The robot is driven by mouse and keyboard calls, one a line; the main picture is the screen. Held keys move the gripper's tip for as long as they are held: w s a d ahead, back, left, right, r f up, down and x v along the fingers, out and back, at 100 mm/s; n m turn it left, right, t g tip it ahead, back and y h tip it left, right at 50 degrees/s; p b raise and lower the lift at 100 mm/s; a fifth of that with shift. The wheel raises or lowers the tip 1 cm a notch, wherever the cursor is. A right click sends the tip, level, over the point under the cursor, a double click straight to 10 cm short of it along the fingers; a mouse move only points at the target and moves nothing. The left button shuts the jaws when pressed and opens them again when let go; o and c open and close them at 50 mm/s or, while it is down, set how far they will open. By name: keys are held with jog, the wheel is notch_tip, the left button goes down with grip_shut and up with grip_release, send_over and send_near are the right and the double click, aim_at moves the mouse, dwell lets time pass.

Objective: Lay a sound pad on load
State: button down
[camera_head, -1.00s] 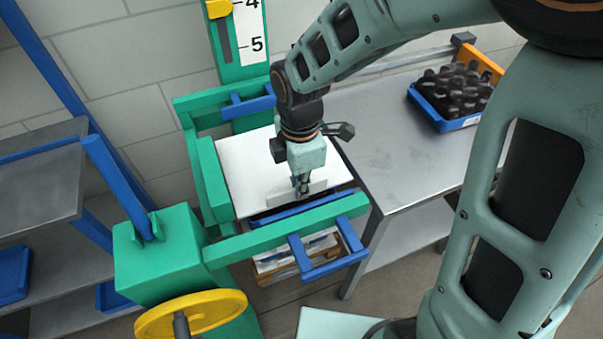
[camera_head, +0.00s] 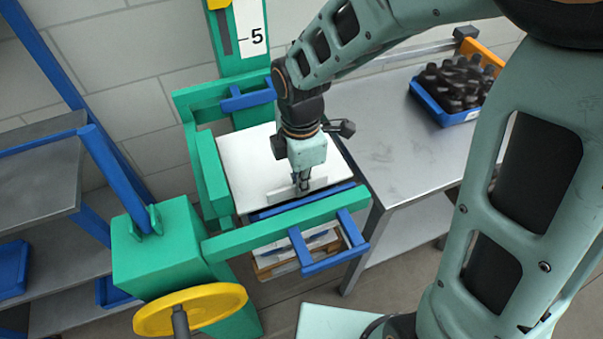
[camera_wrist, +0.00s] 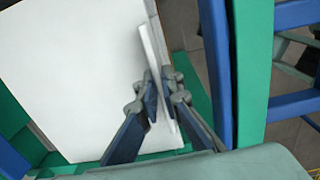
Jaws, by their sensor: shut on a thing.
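A white square pad (camera_head: 250,160) lies roughly flat inside the green frame. It has a thin upright lip (camera_head: 283,196) near its front edge. My gripper (camera_head: 302,186) points down and is shut on this lip. In the wrist view, my gripper (camera_wrist: 162,92) has one finger on each side of the lip (camera_wrist: 150,50), with the pad (camera_wrist: 70,75) beside it. The load (camera_head: 290,250) shows below the pad as a stack with white and brown parts, mostly hidden by the pad and frame. I cannot tell whether the pad touches it.
The green frame (camera_head: 285,225) with blue brackets surrounds the pad closely. A yellow handwheel (camera_head: 190,308) is at its front left. A metal table (camera_head: 395,150) at right holds a blue tray (camera_head: 428,108) of dark bottles. Grey shelves (camera_head: 35,185) stand at left.

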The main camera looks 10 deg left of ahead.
jog(key=shift+f+b, duration=0.4)
jog(key=shift+f, duration=0.25)
jog(key=c, duration=2)
grip_release()
jog(key=shift+c, duration=0.2)
